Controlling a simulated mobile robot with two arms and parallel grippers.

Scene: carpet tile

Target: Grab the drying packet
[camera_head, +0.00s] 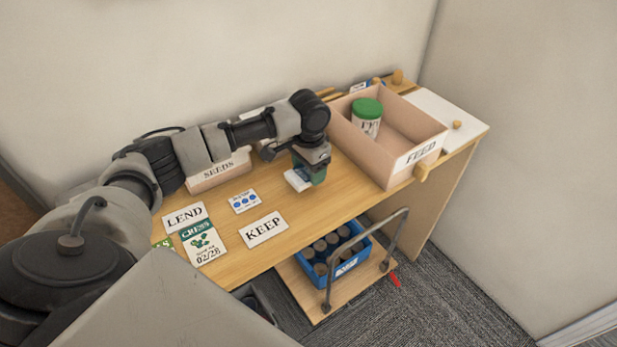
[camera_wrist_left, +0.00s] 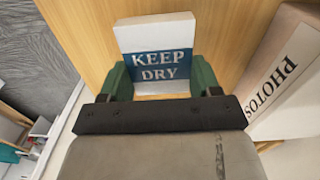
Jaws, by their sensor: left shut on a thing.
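The drying packet is a small white packet with a blue band reading "KEEP DRY" (camera_wrist_left: 157,40). In the head view the packet (camera_head: 297,181) shows as a white piece at the tip of my left gripper (camera_head: 310,172). In the left wrist view the green fingers of my left gripper (camera_wrist_left: 160,82) are on either side of the packet and shut on it. The wooden tabletop is behind it; I cannot tell whether the packet touches it. My right gripper is not in view.
A pink box labelled FEED (camera_head: 421,153) holds a green-lidded jar (camera_head: 367,117). A SEEDS box (camera_head: 218,172) stands behind the arm. LEND (camera_head: 185,217) and KEEP (camera_head: 264,230) cards and a cress packet (camera_head: 203,243) lie on the table. A blue crate (camera_head: 345,268) sits below on a trolley.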

